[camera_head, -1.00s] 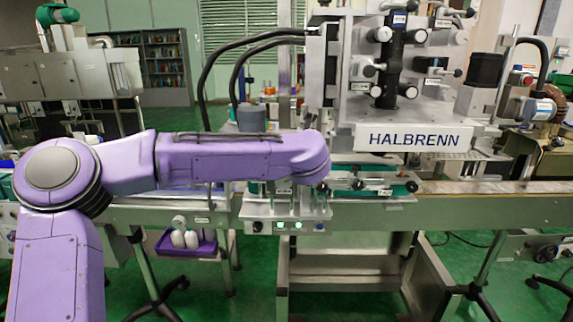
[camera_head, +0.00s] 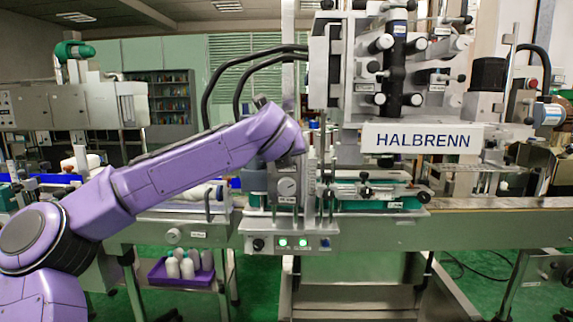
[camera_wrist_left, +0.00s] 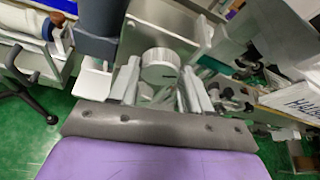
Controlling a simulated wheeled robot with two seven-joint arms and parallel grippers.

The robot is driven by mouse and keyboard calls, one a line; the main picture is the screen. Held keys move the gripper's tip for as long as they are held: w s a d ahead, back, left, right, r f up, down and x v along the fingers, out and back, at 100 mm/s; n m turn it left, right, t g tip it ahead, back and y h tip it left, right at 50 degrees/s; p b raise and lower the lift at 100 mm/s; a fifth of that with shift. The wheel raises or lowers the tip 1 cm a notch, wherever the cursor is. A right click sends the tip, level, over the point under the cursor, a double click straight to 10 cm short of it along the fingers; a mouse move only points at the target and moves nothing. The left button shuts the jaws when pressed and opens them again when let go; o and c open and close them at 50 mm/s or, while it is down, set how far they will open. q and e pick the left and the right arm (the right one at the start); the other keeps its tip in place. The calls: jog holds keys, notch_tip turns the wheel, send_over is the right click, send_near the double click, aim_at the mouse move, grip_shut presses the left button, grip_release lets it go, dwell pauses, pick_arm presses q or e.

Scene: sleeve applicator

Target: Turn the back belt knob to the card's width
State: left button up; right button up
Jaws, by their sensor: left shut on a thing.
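The gripper's fingers are not clear there. I cannot read the label or any setting. I cannot make out a card. My right gripper is in neither view.
The labelling machine with the HALBRENN sign (camera_head: 422,138) stands to the right, its conveyor (camera_head: 480,207) running sideways. A control box (camera_head: 292,243) with green lights is below the wrist. A purple tray (camera_head: 183,273) holds several white bottles under the conveyor.

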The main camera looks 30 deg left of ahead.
pick_arm(q)
jog(key=shift+f+n+b, duration=0.15)
jog(key=shift+n+b, duration=0.15)
jog(key=shift+b, duration=0.05)
dwell(0.3)
jog(key=o, duration=1.1)
jog(key=shift+c, duration=0.2)
jog(key=v, duration=1)
jog(key=shift+s+b, duration=0.35)
jog(key=shift+b, duration=0.05)
jog(key=shift+a, duration=0.1)
